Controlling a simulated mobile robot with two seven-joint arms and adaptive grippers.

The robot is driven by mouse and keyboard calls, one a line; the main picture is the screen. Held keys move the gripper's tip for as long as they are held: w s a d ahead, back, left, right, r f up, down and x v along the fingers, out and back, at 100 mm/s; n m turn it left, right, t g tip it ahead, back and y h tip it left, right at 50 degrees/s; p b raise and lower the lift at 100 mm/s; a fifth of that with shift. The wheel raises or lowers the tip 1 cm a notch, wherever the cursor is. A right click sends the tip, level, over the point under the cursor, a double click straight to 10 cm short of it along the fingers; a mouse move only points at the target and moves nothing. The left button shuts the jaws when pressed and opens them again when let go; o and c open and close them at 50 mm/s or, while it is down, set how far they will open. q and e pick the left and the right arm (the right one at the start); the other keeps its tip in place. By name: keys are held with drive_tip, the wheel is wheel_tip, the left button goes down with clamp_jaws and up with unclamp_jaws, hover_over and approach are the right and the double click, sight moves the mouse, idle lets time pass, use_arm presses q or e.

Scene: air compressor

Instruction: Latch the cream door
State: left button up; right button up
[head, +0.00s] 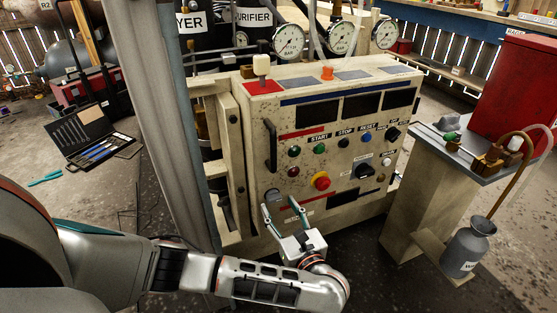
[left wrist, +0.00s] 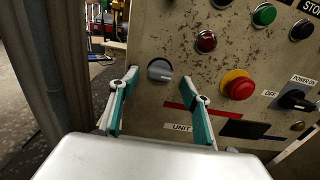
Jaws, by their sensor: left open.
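The cream door (head: 330,160) is the scuffed front panel of the compressor cabinet, with buttons, dark windows and a black upright handle (head: 270,146) at its left edge. It looks shut or nearly so; I cannot tell whether it is flush. A grey round knob (left wrist: 160,70) with a pale pointer sits low on the door, near its left edge. My left gripper (head: 283,207) is open and empty in front of the door's lower left. In the left wrist view, the gripper's (left wrist: 161,88) teal-padded fingers frame the knob from either side, apart from it. My right gripper is out of view.
A red emergency button (left wrist: 238,86) sits right of the knob, with a black power switch (left wrist: 296,100) further right. A grey post (head: 172,130) stands left of the cabinet. A small stand (head: 425,190) with a grey bottle (head: 467,248) is at the right.

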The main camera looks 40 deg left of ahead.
sight(274, 198)
use_arm(q)
drive_tip(key=shift+b+x, duration=0.3)
drive_tip(key=shift+x, duration=1)
drive_tip(key=c, duration=1.1)
